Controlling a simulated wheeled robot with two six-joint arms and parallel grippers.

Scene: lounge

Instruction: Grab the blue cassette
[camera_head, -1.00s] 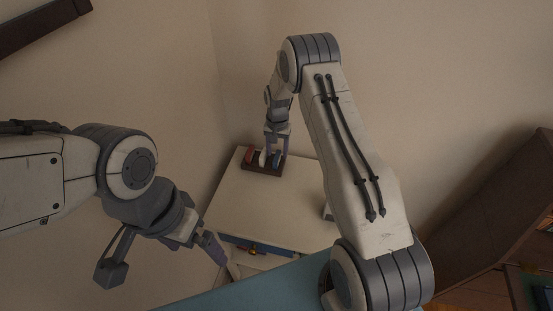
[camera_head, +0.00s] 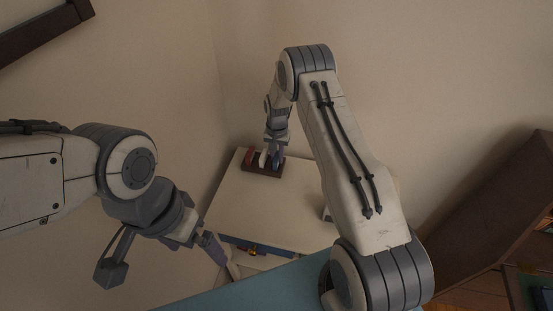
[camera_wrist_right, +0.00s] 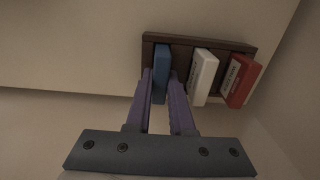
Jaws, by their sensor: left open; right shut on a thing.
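The blue cassette (camera_wrist_right: 161,72) stands in a dark wooden rack (camera_wrist_right: 181,40) in the right wrist view, beside a white cassette (camera_wrist_right: 203,76) and a red cassette (camera_wrist_right: 240,80). My right gripper (camera_wrist_right: 163,75) is shut on the blue cassette, one finger on each side. In the head view the rack (camera_head: 262,171) sits at the far corner of the white cabinet top, with my right gripper (camera_head: 276,157) over it. My left gripper (camera_head: 215,250) hangs at the cabinet's front left, open and empty.
The white cabinet top (camera_head: 255,205) is clear in front of the rack. Walls stand close behind the rack. A teal surface (camera_head: 270,290) lies nearer to me.

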